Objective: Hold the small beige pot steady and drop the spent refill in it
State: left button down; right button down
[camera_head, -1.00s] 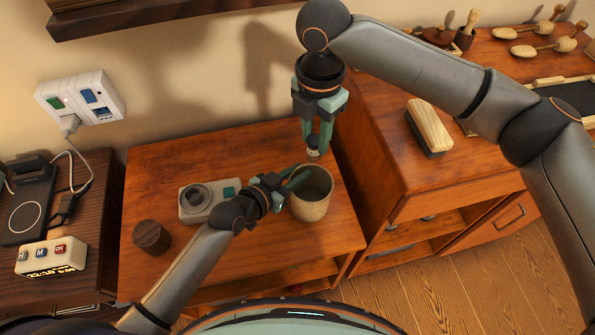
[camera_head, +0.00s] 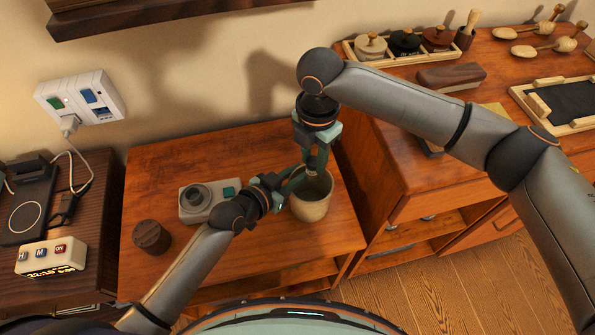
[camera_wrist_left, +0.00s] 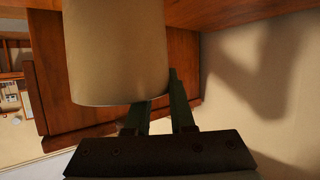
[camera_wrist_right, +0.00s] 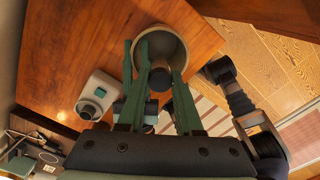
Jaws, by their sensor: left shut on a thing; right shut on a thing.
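The small beige pot (camera_head: 311,208) stands upright near the right front of the low wooden cabinet top. My left gripper (camera_head: 287,187) is shut on the left side of the pot's wall; the pot also fills the upper middle of the left wrist view (camera_wrist_left: 117,55). My right gripper (camera_head: 311,160) points down over the pot's mouth. It is shut on the spent refill, a small dark-ended cylinder (camera_wrist_right: 159,79) between its fingers in the right wrist view. The refill is at or just above the rim; its exact height is hard to tell.
A grey device with a round socket and green button (camera_head: 207,199) sits left of the pot. A dark round wooden piece (camera_head: 151,237) stands farther left. A taller wooden cabinet (camera_head: 400,185) with a brush and trays is close on the right.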

aim_at(314, 161)
pick_arm(q)
jog(key=shift+s+f, duration=0.1)
jog(key=shift+f, duration=0.1)
pick_arm(e)
jog(key=shift+f, duration=0.9)
jog(key=c, duration=0.5)
grip_release()
jog(key=shift+r, duration=0.15)
notch_tip(314, 161, up, 12)
pick_arm(q)
jog(key=c, duration=0.7)
grip_release()
jog(key=shift+r, duration=0.1)
